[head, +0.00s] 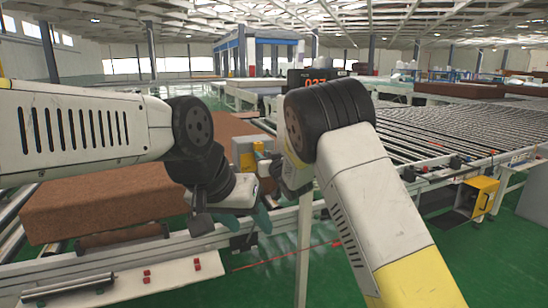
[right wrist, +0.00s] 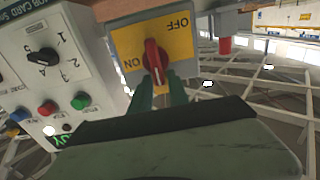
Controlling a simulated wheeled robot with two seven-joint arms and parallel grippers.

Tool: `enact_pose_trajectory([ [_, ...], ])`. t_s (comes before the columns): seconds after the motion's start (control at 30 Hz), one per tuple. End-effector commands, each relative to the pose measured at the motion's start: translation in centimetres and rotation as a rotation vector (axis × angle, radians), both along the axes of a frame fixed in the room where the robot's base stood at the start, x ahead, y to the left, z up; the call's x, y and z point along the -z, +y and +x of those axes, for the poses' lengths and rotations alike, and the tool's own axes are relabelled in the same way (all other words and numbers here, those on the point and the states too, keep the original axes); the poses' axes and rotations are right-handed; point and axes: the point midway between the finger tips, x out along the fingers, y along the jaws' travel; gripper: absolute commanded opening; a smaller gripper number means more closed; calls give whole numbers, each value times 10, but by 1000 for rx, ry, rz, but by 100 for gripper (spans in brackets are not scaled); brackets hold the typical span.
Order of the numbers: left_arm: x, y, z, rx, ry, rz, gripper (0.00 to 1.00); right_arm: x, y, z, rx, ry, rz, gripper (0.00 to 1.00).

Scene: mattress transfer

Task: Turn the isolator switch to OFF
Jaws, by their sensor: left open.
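The isolator switch is a red rotary handle (right wrist: 154,55) on a yellow plate (right wrist: 125,43). In the right wrist view the handle stands nearly upright, with ON at its lower left and OFF at its upper right. My right gripper (right wrist: 160,79) has its two green fingers apart, with tips at the handle's lower end; contact is unclear. In the head view the yellow switch box (head: 243,148) stands beyond my arms, and my right gripper is mostly hidden there. My left gripper (head: 249,222) is open and empty, lower down, with teal fingers pointing down.
A grey control panel (right wrist: 62,75) with a black selector and coloured buttons is left of the switch. A red-tipped part (right wrist: 225,45) is to its right. A brown mattress (head: 110,198) lies at left; a roller conveyor (head: 440,130) runs at right.

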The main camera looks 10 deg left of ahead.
Motion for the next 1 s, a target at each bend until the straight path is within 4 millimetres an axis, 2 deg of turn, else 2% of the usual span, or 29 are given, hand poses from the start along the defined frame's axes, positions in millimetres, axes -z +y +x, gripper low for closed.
enact_pose_trajectory([
  [0.03,0,0,0,0,0,0,52,0,0,0,0,0,0,9],
  [0.1,0,0,0,0,0,0,52,0,0,0,0,1,-1,0],
  [0.57,0,0,0,0,0,0,52,4,1,-1,1,-24,-49,0],
  [1.0,0,0,0,0,0,0,52,9,8,-7,-1,-208,-333,0],
])
